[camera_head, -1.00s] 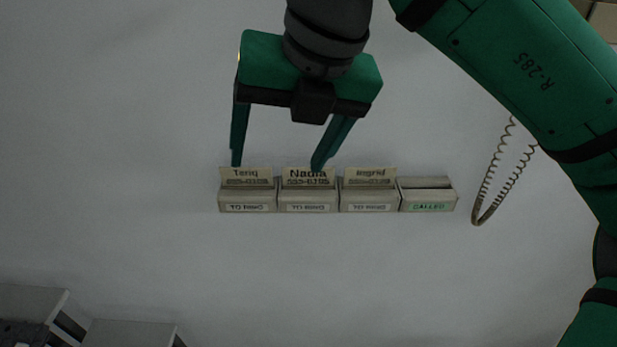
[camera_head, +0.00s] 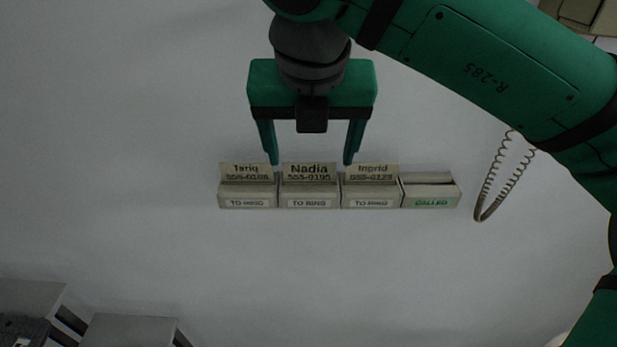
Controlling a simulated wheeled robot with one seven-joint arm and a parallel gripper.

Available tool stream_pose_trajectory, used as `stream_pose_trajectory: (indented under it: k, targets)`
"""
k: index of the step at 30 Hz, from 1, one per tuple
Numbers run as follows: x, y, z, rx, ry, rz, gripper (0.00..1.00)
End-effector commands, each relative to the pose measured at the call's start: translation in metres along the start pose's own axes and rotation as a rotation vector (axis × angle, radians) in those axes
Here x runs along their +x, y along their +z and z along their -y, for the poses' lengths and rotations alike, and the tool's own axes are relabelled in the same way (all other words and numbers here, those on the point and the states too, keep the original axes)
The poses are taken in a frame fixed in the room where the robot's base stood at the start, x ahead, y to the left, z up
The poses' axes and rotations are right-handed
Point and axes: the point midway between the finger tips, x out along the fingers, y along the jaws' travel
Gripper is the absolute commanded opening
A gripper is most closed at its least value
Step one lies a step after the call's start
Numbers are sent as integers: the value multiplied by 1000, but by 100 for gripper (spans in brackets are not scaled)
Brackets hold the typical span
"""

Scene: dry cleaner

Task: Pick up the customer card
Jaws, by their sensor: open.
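Three customer cards stand upright in boxes labelled "TO RING": Tariq (camera_head: 246,172) at the left, Nadia (camera_head: 309,173) in the middle and Ingrid (camera_head: 372,174) at the right. A fourth box labelled "CALLED" (camera_head: 431,202) stands at the right end and shows no card. My gripper (camera_head: 312,160) is open and empty, above the Nadia card in the picture. Its left fingertip is near the right edge of the Tariq card and its right fingertip near the left edge of the Ingrid card. I cannot tell whether the fingertips touch anything.
The boxes stand in a row on a plain pale surface. A coiled cord (camera_head: 497,178) hangs to the right of the row. Grey block-like units (camera_head: 128,330) are at the lower left.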

Motion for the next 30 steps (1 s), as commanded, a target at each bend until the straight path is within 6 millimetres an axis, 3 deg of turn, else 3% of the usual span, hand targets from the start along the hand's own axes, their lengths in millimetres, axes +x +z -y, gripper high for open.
stream_pose_trajectory:
  k: [7, 17, 21, 30]
  targets:
    - [35, 0, -2, -1, 1, -2, 76]
    - [42, 0, -4, -2, 2, 0, 76]
    - [42, 0, -4, -4, 2, -1, 47]
    - [42, 1, -4, -3, 2, -1, 45]
